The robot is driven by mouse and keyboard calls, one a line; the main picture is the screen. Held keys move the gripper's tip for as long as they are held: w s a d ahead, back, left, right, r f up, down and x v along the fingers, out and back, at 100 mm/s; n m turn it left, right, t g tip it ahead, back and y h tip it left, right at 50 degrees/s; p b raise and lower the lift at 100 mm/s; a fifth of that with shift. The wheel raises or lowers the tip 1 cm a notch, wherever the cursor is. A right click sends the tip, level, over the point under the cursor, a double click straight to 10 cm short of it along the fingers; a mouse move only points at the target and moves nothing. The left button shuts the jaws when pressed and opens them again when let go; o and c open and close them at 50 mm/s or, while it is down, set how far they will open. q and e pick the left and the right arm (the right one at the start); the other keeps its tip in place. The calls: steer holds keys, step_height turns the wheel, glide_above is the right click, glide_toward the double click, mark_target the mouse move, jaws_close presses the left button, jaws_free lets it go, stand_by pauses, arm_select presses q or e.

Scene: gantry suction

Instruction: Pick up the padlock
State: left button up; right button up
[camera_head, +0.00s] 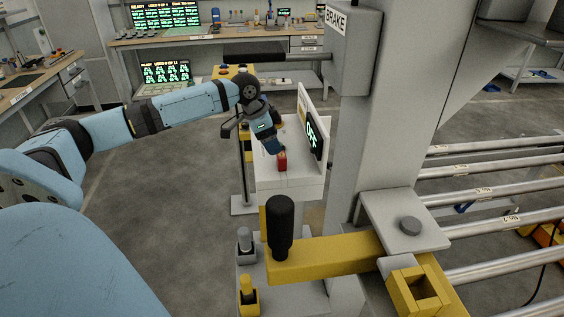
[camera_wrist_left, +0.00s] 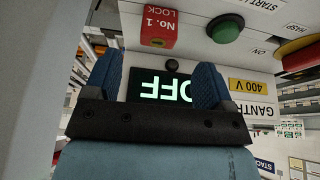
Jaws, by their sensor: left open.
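The red padlock (camera_head: 282,162), marked "No. 1 LOCK", is on the white control box (camera_head: 290,182) in the middle of the head view. In the left wrist view the padlock (camera_wrist_left: 161,28) is near the top, beyond the fingertips and left of centre. My left gripper (camera_head: 271,146) reaches down over the box, just above and to the left of the padlock. In the left wrist view the gripper's two blue fingers (camera_wrist_left: 155,78) are apart, with nothing held between them. My right gripper is not in view.
A display reading OFF (camera_head: 314,137) stands upright on the box's right. A green button (camera_wrist_left: 226,28) is beside the padlock. A grey column (camera_head: 390,110) with a BRAKE box (camera_head: 352,45) rises right of the box. A yellow arm with a black handle (camera_head: 281,228) is in front.

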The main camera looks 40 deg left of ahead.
mark_target(280, 155)
arm_select(q)
steer(key=shift+x, duration=1.05)
steer(key=shift+p+x, duration=0.35)
steer(key=shift+x, duration=2.3)
steer(key=shift+s+r, duration=0.1)
steer(key=shift+s, duration=0.05)
steer(key=c, duration=1.1)
steer(key=shift+o, duration=0.2)
